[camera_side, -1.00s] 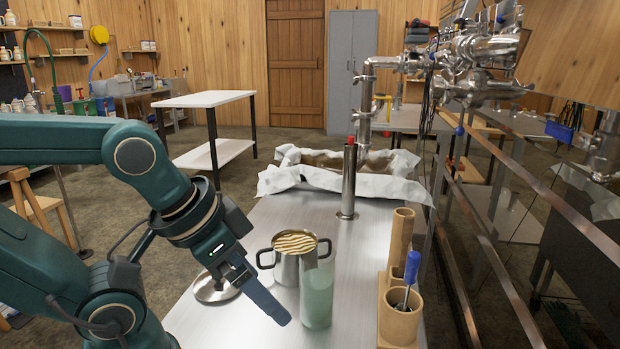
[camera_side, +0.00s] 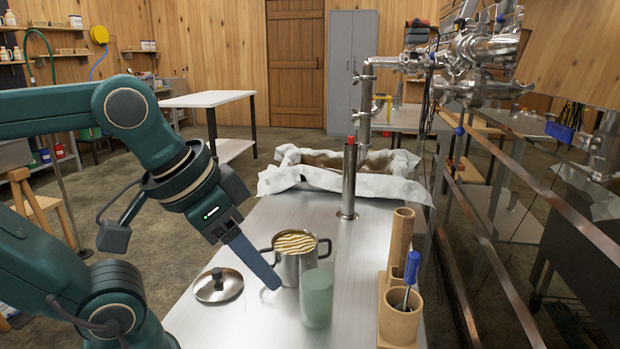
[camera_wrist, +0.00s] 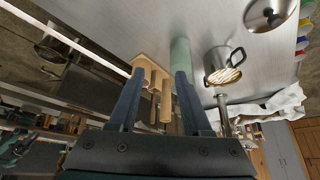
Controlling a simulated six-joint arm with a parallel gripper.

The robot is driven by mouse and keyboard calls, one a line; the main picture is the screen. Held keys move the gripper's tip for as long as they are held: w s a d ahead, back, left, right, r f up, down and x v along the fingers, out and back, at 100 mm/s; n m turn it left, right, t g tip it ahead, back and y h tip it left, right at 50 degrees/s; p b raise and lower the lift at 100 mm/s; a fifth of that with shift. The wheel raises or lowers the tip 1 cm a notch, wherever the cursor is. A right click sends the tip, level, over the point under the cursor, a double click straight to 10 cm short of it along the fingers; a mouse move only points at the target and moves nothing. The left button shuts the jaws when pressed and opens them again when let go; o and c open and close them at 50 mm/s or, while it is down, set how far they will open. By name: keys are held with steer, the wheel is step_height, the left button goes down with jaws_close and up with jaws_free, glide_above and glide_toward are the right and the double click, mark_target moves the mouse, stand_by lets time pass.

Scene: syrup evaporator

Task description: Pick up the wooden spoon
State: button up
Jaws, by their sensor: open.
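I cannot make out a wooden spoon in either view. My gripper (camera_side: 274,286) is over the steel table (camera_side: 255,325), left of a frosted green cup (camera_side: 316,300) and in front of the steel pot (camera_side: 288,268). In the wrist view my gripper (camera_wrist: 158,74) shows two dark blue fingers spread apart with nothing held. A wooden holder (camera_side: 393,332) with upright round tubes stands at the right of the table. A blue-handled tool (camera_side: 411,268) stands in its front tube. In the wrist view the holder (camera_wrist: 145,64) shows between the fingers.
The pot holds something striped tan and white. A round steel lid (camera_side: 219,286) lies left of it. A steel pipe (camera_side: 348,190) stands upright behind, before a cloth-lined tray (camera_side: 285,180). Metal rails run along the right. The table's front middle is clear.

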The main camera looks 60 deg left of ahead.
mark_target(409, 221)
steer(key=w+d+r+n+h, duration=0.3)
steer(key=w+d+n+h, duration=0.5)
steer(key=w+n, duration=0.4)
steer(key=w+a+f+n+t, duration=0.1)
steer(key=w+a+n+t, duration=0.1)
steer(key=w+a+n, duration=0.4)
steer(key=w+a+f+n+t, duration=0.1)
steer(key=w+a+n+t, duration=0.2)
steer(key=w+n, duration=0.6)
steer(key=w+d+f+n, duration=0.1)
steer(key=w+d+f, duration=0.1)
steer(key=f, duration=0.4)
steer(key=shift+w+d+f, duration=0.2)
steer(key=shift+d+f, duration=0.1)
steer(key=shift+d, duration=0.25)
